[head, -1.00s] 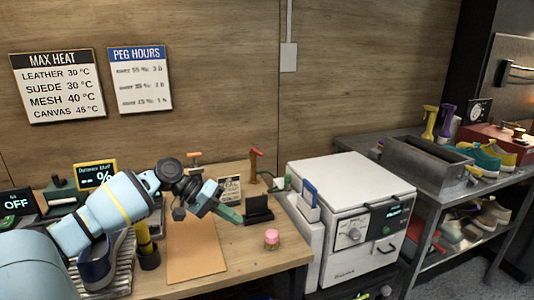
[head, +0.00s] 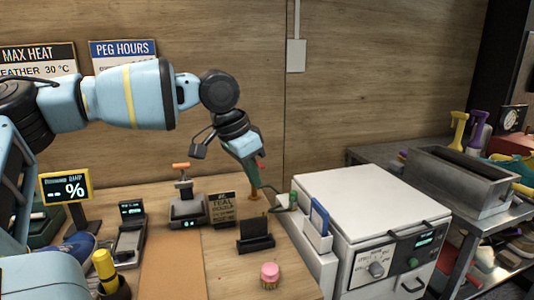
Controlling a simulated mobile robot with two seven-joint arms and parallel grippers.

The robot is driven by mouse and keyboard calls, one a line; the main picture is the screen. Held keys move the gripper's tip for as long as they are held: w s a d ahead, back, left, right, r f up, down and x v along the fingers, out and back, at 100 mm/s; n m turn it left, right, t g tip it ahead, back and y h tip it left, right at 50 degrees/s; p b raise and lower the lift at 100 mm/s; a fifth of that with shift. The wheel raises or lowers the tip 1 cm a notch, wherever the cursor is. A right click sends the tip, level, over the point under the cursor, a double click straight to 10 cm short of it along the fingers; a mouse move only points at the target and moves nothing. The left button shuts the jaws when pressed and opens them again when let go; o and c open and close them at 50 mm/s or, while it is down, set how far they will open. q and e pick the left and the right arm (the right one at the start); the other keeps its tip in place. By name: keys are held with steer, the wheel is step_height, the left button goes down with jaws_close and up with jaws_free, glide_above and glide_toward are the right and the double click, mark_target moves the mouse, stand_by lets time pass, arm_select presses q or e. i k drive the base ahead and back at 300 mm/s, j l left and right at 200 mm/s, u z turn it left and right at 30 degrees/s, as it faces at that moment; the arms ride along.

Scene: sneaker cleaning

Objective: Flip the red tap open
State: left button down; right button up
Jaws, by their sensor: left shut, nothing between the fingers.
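The red tap (head: 260,163) stands at the back of the wooden table, near the wall. Only part of its red handle shows beside my gripper, and its brownish post (head: 254,191) shows lower down. My left gripper (head: 274,189) reaches down from the upper left, in front of the tap, with its fingers shut and empty. In this view the fingers overlap the tap; I cannot tell whether they touch it. How far the handle is turned is hidden. My right gripper is not in view.
A white oven-like box (head: 370,205) stands right of the tap. A green-topped part (head: 291,200) is close to my fingertips. A black stand (head: 254,236), a small sign (head: 222,208), a scale with an orange handle (head: 187,210) and a pink-topped jar (head: 270,275) are on the table.

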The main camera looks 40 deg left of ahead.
mark_target(258, 164)
steer(key=i+j, duration=0.8)
steer(key=j, duration=0.25)
